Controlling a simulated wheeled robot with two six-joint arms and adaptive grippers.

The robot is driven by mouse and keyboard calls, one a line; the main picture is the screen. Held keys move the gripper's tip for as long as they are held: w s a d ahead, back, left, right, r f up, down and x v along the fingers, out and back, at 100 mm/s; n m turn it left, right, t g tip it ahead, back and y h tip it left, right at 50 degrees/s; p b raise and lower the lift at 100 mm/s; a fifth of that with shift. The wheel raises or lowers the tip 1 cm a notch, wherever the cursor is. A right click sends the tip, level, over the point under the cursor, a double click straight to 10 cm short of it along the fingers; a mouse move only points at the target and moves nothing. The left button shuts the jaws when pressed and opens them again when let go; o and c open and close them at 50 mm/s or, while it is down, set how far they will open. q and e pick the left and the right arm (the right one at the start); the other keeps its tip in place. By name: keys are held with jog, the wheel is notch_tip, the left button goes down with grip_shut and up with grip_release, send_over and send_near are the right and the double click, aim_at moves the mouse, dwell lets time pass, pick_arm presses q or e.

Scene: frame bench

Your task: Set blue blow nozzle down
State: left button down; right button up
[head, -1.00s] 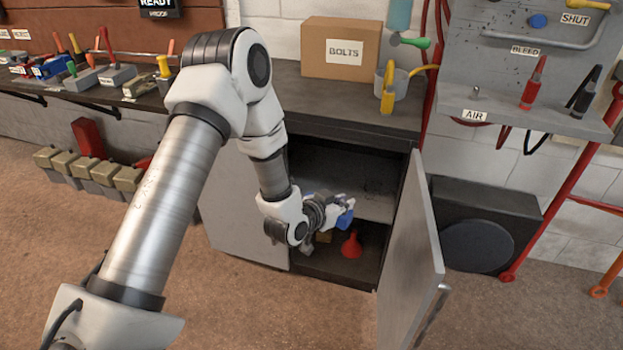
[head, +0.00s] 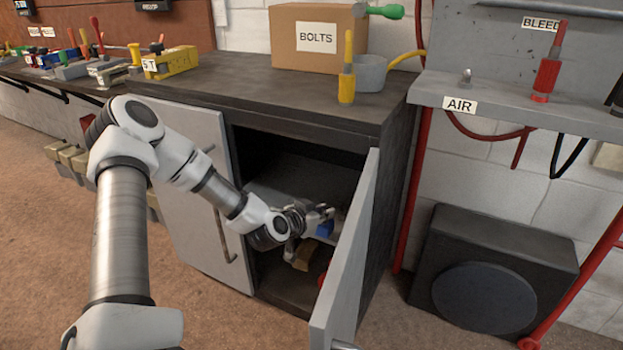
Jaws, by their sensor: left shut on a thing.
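The blue blow nozzle (head: 325,230) shows as a small blue piece at the fingers of my left gripper (head: 322,215). The gripper is shut on it, and the fingers hide part of it. Gripper and nozzle are in the open doorway of the bench cabinet, near the height of its middle shelf (head: 262,196). I cannot tell whether the nozzle touches the shelf. My right gripper is not in view.
The open cabinet door (head: 345,262) stands close to the right of my left gripper. Below are a brown item (head: 305,258) and a partly hidden red funnel (head: 321,281). The bench top (head: 240,88) holds a BOLTS box (head: 300,58) and a grey cup (head: 371,74).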

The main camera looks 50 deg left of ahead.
pick_arm(q)
jog(key=w+a+f+b, duration=0.1)
jog(key=w+a+b, duration=0.1)
jog(key=w+b, duration=0.2)
jog(key=w+a+f+b, duration=0.2)
jog(key=w+a+b, duration=0.1)
jog(key=w+b, duration=0.1)
jog(key=w+a+f+b, duration=0.2)
jog(key=w+a+b, duration=0.1)
jog(key=w, duration=0.3)
jog(key=shift+b, duration=0.4)
jog(key=shift+r, duration=0.15)
jog(key=shift+f, duration=0.2)
jog(key=c, duration=1.1)
grip_release()
jog(key=shift+c, duration=0.2)
jog(key=shift+s, duration=0.1)
